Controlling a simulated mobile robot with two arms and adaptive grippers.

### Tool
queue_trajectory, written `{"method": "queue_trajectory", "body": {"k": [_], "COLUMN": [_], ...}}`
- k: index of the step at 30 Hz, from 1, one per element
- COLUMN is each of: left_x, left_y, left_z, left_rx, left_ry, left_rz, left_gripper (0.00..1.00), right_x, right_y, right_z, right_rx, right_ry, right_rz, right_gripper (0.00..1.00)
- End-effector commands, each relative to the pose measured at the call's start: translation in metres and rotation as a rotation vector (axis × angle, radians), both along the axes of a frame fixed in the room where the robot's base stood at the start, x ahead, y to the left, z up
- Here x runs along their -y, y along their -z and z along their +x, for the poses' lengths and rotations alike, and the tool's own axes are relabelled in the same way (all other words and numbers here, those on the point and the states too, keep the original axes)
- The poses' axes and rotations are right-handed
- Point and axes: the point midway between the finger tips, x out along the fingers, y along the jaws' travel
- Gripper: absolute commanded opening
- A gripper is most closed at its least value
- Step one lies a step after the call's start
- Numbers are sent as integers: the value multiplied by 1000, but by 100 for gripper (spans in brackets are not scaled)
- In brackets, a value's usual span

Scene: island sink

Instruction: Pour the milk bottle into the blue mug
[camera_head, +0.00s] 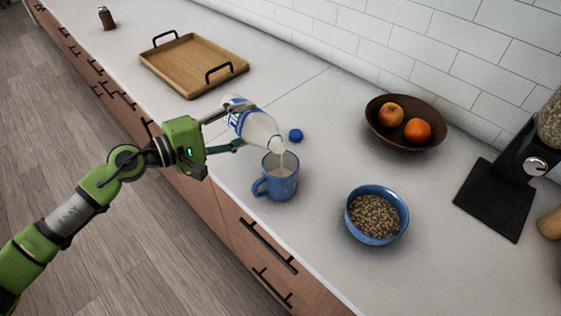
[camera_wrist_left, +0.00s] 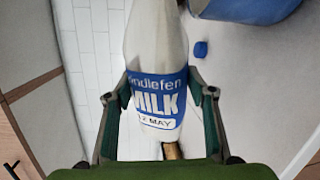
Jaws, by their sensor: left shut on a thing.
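The milk bottle (camera_head: 258,130), white with a blue label, is tilted with its mouth down and to the right, over the blue mug (camera_head: 282,185). A thin white stream runs from its mouth into the mug. The mug stands upright on the counter with its handle to the left. My left gripper (camera_head: 241,124) is shut around the bottle's body. In the left wrist view the bottle (camera_wrist_left: 155,60) sits between both fingers, its "MILK" label facing the camera. My right gripper is not in view.
A blue cap (camera_head: 296,135) lies behind the mug. A blue bowl of grains (camera_head: 358,228) stands to its right. The counter's front edge runs close by the mug.

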Motion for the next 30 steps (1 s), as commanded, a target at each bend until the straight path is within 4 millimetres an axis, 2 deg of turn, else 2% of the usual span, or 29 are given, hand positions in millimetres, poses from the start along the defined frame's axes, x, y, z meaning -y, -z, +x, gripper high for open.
{"method": "queue_trajectory", "body": {"k": [2, 6, 7, 9, 12, 30], "left_x": [0, 4, 4, 6, 9, 18], "left_y": [-2, -4, 4, 8, -3, -14], "left_z": [-1, -5, -5, -7, -12, -23], "left_rx": [-16, -132, -159, -230, -328, -547], "left_ry": [0, 0, -1, -1, -2, -3], "left_rz": [-12, -94, -113, -167, -239, -402], "left_gripper": [29, 29, 29, 29, 29, 29], "right_x": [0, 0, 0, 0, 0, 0], "right_y": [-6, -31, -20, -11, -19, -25], "right_z": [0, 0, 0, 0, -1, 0], "right_rx": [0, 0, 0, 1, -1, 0], "right_ry": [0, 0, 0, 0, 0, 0], "right_rz": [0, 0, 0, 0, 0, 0], "right_gripper": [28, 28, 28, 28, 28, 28]}}
